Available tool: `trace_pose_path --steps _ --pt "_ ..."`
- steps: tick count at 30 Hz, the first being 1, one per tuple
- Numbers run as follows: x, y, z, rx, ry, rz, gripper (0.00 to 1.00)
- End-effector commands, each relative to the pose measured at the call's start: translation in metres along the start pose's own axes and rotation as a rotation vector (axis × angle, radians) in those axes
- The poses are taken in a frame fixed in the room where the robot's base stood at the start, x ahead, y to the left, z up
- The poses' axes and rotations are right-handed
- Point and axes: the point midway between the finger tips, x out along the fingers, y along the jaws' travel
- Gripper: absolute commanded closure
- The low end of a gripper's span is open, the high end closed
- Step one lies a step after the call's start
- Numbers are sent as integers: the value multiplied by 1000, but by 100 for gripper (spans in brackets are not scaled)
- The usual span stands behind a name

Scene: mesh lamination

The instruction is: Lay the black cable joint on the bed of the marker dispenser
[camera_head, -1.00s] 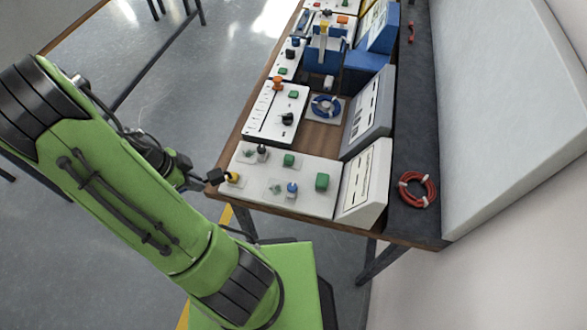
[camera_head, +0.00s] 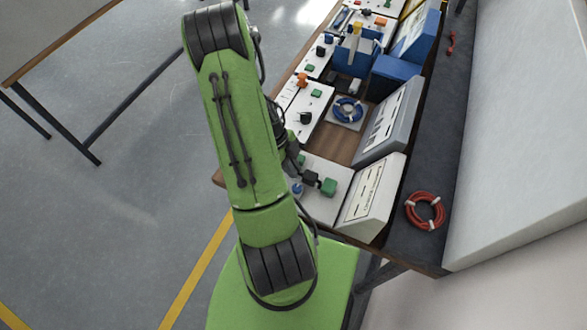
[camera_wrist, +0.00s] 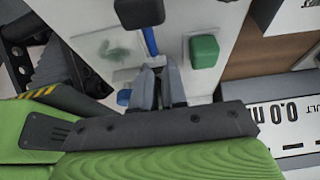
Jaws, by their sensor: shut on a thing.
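In the wrist view my gripper (camera_wrist: 156,72) is shut on the thin blue stem of a black block. This block, seemingly the black cable joint (camera_wrist: 138,12), sticks out beyond the fingertips. It also shows in the head view (camera_head: 310,178), over the nearest white panel and beside its green button. My arm hides most of the gripper there. I cannot tell for certain which station is the marker dispenser; a blue fixture (camera_head: 352,62) with a yellow-topped post stands farther up the bench. No bed is clearly seen.
The nearest white panel (camera_head: 325,213) carries a green button (camera_wrist: 204,51) and a blue knob (camera_wrist: 123,97). Sloped display boxes (camera_head: 372,195) line its right side. A blue cable coil (camera_head: 348,110) lies farther back; a red coil (camera_head: 425,211) lies on the dark strip at right.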

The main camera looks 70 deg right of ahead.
Motion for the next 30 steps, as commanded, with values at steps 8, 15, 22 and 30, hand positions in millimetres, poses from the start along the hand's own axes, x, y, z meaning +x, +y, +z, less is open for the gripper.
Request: trace_pose_path --steps 8,15,22,30 --pt "10 0 5 -1 -2 -2 100" --pt "15 0 7 -1 -1 -1 100" --pt "18 1 8 -4 -2 2 73" --pt "19 4 9 -9 -2 9 62"
